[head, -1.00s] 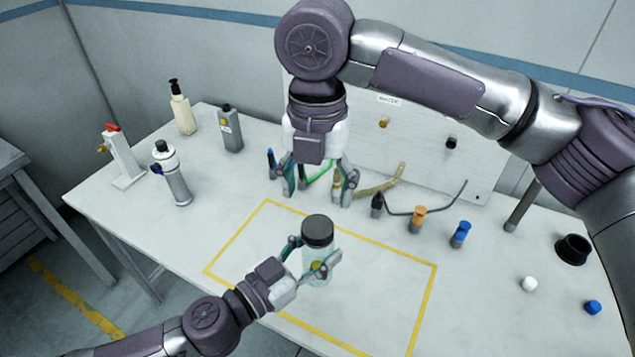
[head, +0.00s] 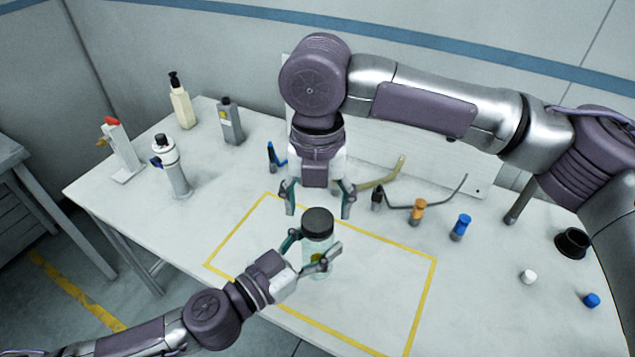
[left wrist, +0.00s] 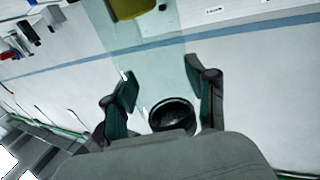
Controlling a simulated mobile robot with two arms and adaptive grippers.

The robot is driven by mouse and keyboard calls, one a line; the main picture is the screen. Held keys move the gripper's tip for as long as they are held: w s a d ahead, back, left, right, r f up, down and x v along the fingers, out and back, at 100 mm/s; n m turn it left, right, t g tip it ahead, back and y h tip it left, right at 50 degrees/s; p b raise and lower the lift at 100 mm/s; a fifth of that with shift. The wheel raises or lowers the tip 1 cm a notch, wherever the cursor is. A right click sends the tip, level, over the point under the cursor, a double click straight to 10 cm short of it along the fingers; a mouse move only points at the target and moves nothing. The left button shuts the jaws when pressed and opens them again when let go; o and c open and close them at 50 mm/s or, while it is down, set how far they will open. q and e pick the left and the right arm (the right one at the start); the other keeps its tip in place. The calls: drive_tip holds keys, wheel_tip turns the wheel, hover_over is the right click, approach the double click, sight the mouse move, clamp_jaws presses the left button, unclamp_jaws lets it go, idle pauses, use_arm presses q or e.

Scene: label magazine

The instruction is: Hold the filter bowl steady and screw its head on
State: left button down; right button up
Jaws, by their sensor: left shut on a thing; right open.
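The filter bowl (head: 318,268) is a clear upright jar with a yellow mark, inside the yellow outline on the table. Its dark round head (head: 318,221) sits on top of it; I cannot tell how tightly. My left gripper (head: 313,250) is shut on the bowl, one finger on each side below the head. My right gripper (head: 319,208) is open and empty, pointing down just above and behind the head, fingers spread wide. In the left wrist view the clear bowl wall (left wrist: 150,75) lies between my left fingers, with a dark round shape low between them.
Bottles, including a grey one (head: 230,122) and a spray can (head: 172,167), stand at the left. An orange-capped piece (head: 417,212) and a blue one (head: 460,227) stand right of the outline (head: 424,300). A black cup (head: 572,244) is at the far right.

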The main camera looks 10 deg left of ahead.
sight(318, 247)
drive_tip(key=shift+f, duration=1.45)
